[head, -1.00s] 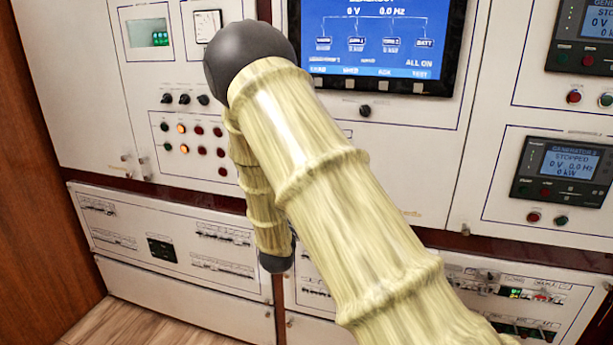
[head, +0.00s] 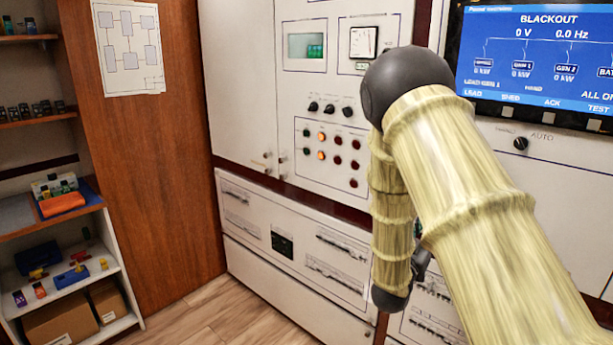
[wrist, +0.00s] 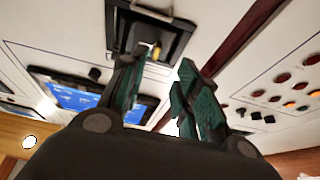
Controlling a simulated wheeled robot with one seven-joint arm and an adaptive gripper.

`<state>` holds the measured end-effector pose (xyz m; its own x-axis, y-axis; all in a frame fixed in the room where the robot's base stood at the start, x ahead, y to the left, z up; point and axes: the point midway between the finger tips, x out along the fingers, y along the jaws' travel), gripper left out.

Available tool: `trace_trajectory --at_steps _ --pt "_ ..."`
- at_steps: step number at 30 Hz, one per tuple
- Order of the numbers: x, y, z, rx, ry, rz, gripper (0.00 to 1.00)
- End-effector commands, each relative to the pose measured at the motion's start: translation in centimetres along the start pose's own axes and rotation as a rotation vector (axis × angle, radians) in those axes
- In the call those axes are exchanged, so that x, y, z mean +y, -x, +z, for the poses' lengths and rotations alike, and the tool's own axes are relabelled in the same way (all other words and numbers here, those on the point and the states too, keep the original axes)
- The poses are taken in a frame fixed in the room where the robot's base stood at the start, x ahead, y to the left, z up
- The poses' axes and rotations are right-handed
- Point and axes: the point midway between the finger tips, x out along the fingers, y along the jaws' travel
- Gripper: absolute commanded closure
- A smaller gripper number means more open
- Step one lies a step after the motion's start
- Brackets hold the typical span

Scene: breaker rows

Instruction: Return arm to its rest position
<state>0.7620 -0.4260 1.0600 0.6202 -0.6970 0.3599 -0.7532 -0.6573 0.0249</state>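My arm (head: 460,185), in a pale yellow ribbed sleeve with dark joints, reaches up from the lower right in the head view and bends down at a dark elbow. My gripper is mostly hidden behind the forearm there. In the wrist view my gripper (wrist: 168,95) shows two green-padded fingers with a gap between them and nothing held. Beyond the fingertips is a dark framed recess (wrist: 150,28) in a white panel, with a small yellowish piece in it. I cannot tell the distance to it.
White cabinets carry a blue screen reading BLACKOUT (head: 545,60), indicator lamps (head: 330,150) and lower breaker panels (head: 290,240). A shelf unit (head: 20,232) with tools and boxes stands at the left beside a wooden partition (head: 165,190). Some wooden floor (head: 195,315) is clear.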

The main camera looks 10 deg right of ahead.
Motion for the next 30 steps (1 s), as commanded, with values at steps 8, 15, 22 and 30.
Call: trace_trajectory --at_steps 8,15,22,30 --pt "-0.1 7.0 10.6 -0.303 0.073 -0.166 0.68" --pt "1.5 17.0 20.1 -0.641 0.156 -0.330 0.68" --pt "4.7 28.2 26.4 -0.959 0.242 -0.469 0.68" --pt "10.4 42.2 30.0 -1.335 0.354 -0.619 0.68"
